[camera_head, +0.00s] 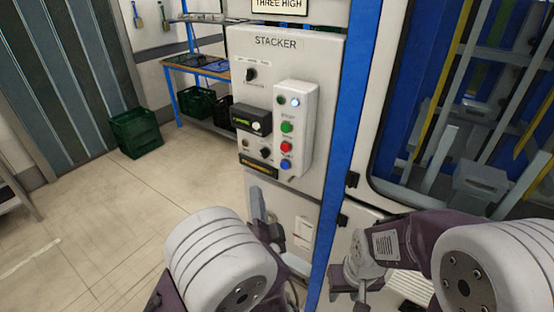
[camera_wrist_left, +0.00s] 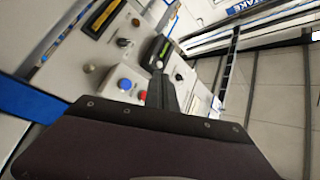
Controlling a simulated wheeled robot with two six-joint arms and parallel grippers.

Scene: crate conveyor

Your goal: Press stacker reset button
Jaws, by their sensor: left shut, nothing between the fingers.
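The white stacker cabinet (camera_head: 317,75) carries a raised button box (camera_head: 309,118) with a white light, a green button (camera_head: 287,127), a red button (camera_head: 286,147) and a blue button (camera_head: 285,164) at the bottom. Which one is labelled reset is too small to read. My left gripper (camera_head: 257,198) is shut and empty, pointing up below and left of the box. In the left wrist view its dark fingers (camera_wrist_left: 160,92) show near the red button (camera_wrist_left: 142,96), with the blue button (camera_wrist_left: 125,84) to their left; contact cannot be told. My right gripper (camera_head: 352,292) is low at right, its fingers unclear.
Black knobs (camera_head: 251,74) and a small display (camera_head: 251,121) sit left of the button box. A blue post (camera_head: 342,130) and a windowed machine door stand to the right. Green crates (camera_head: 136,132) and a blue-framed bench are behind left. The floor at left is clear.

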